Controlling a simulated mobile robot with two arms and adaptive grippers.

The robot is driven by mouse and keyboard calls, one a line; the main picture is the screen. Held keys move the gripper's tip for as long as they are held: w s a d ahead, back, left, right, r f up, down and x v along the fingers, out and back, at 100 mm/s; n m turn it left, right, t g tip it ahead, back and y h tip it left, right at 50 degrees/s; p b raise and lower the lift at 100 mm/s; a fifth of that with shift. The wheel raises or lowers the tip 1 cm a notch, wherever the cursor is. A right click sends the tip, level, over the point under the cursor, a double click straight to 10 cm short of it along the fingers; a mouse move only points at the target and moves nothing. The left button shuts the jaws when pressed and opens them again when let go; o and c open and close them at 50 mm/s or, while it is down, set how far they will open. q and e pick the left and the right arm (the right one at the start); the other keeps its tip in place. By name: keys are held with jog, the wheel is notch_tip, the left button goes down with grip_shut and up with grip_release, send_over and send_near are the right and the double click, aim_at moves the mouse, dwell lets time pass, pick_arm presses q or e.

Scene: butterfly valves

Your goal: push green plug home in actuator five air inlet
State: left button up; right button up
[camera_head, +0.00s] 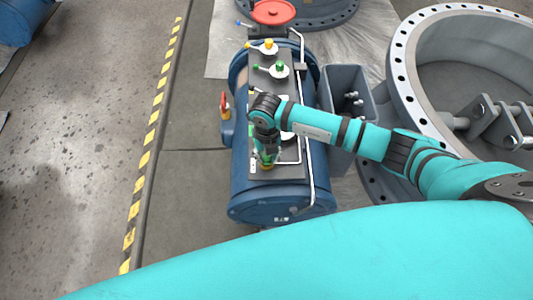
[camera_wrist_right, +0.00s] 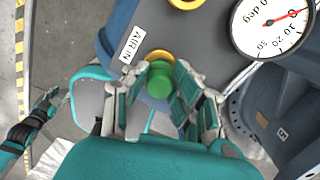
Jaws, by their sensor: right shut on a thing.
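My right gripper (camera_head: 266,154) is over the near end of the dark plate on the blue actuator (camera_head: 283,212). In the right wrist view its fingers (camera_wrist_right: 159,92) are shut on the green plug (camera_wrist_right: 161,96), one on each side. A yellow ring (camera_wrist_right: 159,56) beside the "AIR IN" label (camera_wrist_right: 133,45) shows just past the plug. The plug overlaps the ring's edge in this view; how far it is seated is hidden. A teal and grey gripper, my left one (camera_wrist_right: 48,103), shows at the left of the wrist view; its jaw opening is unclear.
A white dial gauge (camera_wrist_right: 270,24) is close to the right gripper. A white pipe (camera_head: 310,165) runs along the plate. Green-topped (camera_head: 279,68) and yellow-topped (camera_head: 269,45) fittings stand farther back. A large flanged ring (camera_head: 402,45) is at right; the floor at left is clear.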

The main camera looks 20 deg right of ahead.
jog(key=shift+f, duration=0.4)
dwell(0.3)
jog(key=o, duration=1.5)
jog(key=shift+c, duration=0.2)
jog(key=shift+r+p, duration=2.9)
jog(key=shift+r, duration=0.9)
